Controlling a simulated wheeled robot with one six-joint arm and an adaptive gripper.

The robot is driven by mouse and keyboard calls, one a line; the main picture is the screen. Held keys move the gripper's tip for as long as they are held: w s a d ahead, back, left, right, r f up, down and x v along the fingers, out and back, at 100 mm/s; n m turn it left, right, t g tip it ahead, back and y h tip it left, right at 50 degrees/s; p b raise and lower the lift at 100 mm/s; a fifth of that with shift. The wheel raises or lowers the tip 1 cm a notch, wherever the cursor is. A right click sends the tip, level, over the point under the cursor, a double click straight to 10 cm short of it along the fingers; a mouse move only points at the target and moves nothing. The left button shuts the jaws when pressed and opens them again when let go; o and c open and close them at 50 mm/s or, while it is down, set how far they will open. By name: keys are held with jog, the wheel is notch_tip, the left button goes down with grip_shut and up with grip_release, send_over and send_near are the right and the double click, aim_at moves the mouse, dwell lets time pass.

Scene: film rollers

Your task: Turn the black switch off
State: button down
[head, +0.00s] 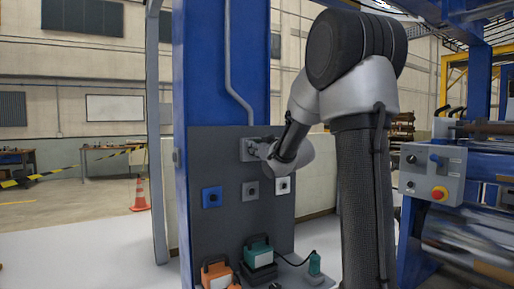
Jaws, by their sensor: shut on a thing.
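A dark grey panel (215,240) on a blue column carries several switches. My arm reaches in from the right, and my gripper (253,148) is at the upper switch (246,142), which sits on a grey plate. My gripper is shut on that switch's knob, which is mostly hidden by the fingers. I cannot tell the knob's colour or how it is turned. Below it are a switch on a blue plate (212,190), one on a grey plate (246,196) and one on a white plate (279,191), each with a small dark knob.
An orange device (216,273), a dark device with a green top (259,257) and a small green item (314,264) sit below the panel. A grey conduit (229,70) runs down the column. A control box (433,172) with a red button stands at right.

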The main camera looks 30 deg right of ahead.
jog(key=n, duration=0.4)
jog(key=shift+a+f+n, duration=0.15)
jog(key=shift+a+n, duration=0.15)
jog(key=shift+n, duration=0.1)
dwell(0.4)
jog(key=c, duration=1.4)
grip_release()
jog(key=s, duration=1.2)
jog(key=shift+d, duration=0.15)
